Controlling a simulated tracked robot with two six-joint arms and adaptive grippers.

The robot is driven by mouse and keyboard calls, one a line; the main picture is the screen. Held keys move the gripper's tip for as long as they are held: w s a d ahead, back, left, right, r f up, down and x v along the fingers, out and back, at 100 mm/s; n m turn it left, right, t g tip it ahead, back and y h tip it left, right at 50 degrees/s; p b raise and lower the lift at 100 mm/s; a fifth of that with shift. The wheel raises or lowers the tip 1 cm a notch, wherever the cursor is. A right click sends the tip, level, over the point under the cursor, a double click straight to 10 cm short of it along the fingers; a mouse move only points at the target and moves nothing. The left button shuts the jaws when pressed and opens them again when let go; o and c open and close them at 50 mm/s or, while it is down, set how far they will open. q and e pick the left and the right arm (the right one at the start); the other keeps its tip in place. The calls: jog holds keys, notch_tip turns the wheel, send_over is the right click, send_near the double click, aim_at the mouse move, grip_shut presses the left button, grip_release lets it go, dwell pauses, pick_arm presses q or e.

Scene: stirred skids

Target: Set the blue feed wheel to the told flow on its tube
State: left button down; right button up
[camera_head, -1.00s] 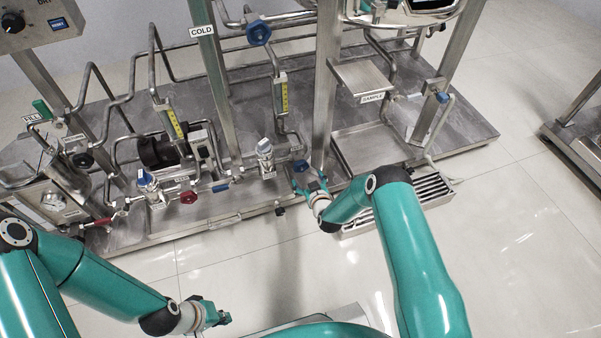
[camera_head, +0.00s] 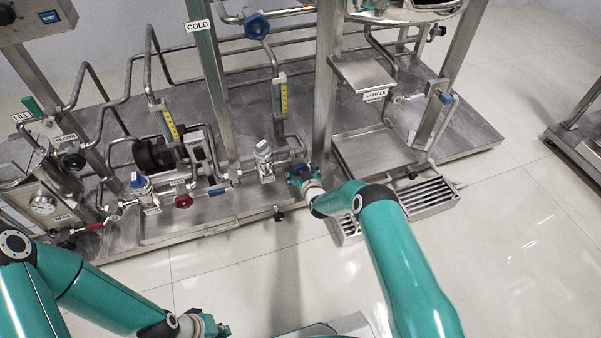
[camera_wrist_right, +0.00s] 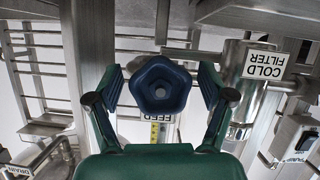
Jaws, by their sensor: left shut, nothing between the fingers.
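The blue feed wheel (camera_wrist_right: 162,84) sits between the two fingers of my right gripper (camera_wrist_right: 160,88) in the right wrist view. The fingers are open on either side of it, with gaps visible. In the head view the right gripper (camera_head: 298,176) is at the front of the pipework and partly hides the wheel (camera_head: 300,168). A flow tube with a yellow scale (camera_head: 281,97) stands above and behind it; part of a yellow scale (camera_wrist_right: 157,132) shows beside the FEED label in the wrist view. Its reading is too small to tell. My left gripper (camera_head: 214,328) is shut and empty, low in front of the skid.
A second scaled tube (camera_head: 169,124), a red handle (camera_head: 183,201) and a blue-topped valve (camera_head: 138,182) are left of the wheel. A grey-topped valve (camera_head: 263,155) stands close beside my right gripper. Another blue wheel (camera_head: 257,26) is higher up. The floor in front is clear.

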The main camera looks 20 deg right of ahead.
jog(key=c, duration=0.9)
jog(key=shift+o, duration=0.2)
jog(key=m+y+b, duration=0.1)
jog(key=b, duration=0.2)
jog(key=shift+f, duration=0.3)
jog(key=shift+m+b, duration=0.5)
jog(key=shift+r+y, duration=0.2)
jog(key=shift+y, duration=0.1)
jog(key=o, duration=1.2)
jog(key=shift+c, duration=0.2)
jog(key=shift+s+r, duration=0.1)
